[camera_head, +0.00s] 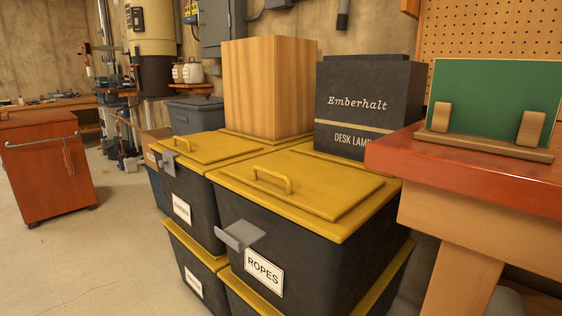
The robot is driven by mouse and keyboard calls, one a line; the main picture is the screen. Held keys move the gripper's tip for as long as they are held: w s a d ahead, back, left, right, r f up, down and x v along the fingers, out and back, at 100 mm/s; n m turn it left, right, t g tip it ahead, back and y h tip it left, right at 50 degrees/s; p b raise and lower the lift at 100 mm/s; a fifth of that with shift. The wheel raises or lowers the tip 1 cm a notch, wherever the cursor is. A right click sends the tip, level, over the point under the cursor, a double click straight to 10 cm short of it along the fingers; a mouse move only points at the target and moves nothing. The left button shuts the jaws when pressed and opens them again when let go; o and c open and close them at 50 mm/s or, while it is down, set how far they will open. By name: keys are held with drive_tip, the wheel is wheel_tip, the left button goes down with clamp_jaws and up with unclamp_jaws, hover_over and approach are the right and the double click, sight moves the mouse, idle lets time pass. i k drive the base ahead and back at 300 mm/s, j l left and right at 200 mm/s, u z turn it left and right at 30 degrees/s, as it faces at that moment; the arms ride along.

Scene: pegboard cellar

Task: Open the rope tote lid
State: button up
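The rope tote (310,262) is a dark bin with a white label reading "ROPES", in the middle of the head view. Its yellow lid (300,196) lies flat and shut on the rim. A yellow bar handle (271,179) stands on the lid near its front edge. A grey latch-like bracket (240,235) sticks out from the tote's front, just above the label. The tote is stacked on another yellow-lidded tote. My gripper is not in view.
A similar tote (190,191) stands close at the left. Open floor (110,245) lies at the left.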

sight(333, 203)
drive_tip(key=i+j+u, duration=0.15)
drive_tip(key=i+j, duration=0.6)
drive_tip(key=j, duration=0.15)
